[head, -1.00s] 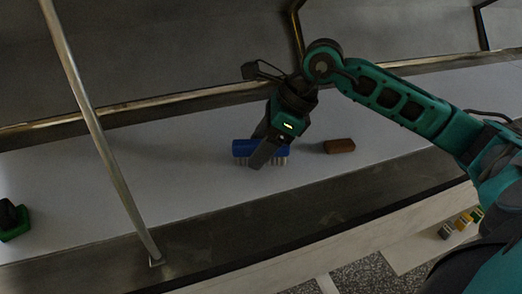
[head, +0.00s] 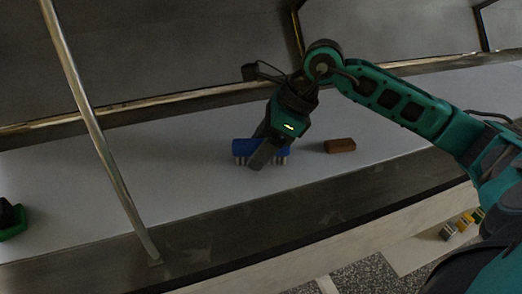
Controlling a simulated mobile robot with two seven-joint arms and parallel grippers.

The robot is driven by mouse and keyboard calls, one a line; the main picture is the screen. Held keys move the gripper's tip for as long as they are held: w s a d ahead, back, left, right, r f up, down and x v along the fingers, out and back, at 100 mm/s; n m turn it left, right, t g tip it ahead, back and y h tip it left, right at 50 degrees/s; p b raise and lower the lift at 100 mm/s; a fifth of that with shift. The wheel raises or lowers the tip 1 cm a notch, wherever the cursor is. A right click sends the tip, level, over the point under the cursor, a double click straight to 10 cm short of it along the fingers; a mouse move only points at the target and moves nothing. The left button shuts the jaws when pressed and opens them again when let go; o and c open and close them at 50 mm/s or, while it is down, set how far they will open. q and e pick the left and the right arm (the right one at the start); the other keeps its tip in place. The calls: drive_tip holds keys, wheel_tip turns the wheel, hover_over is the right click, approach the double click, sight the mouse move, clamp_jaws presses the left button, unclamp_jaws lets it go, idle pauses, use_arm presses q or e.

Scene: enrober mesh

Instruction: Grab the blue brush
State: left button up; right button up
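The blue brush (head: 244,146) lies on the white surface with its pale bristles facing down. My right gripper (head: 262,156) points down at the brush. One finger covers the middle of the brush in the head view, and the far finger is mostly hidden. I cannot tell whether the fingers press on the brush. At the left edge of the view, a green and black part (head: 12,220) is cut off; I cannot tell whether it belongs to my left arm. My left gripper is not clearly in view.
A brown block (head: 340,146) lies on the white surface (head: 170,185) to the right of the brush. A slanted metal post (head: 98,130) stands left of the brush. A dark metal edge (head: 300,212) runs along the front. Small coloured items (head: 462,222) sit low at the right.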

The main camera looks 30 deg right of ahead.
drive_tip(key=c, duration=1.1)
clamp_jaws()
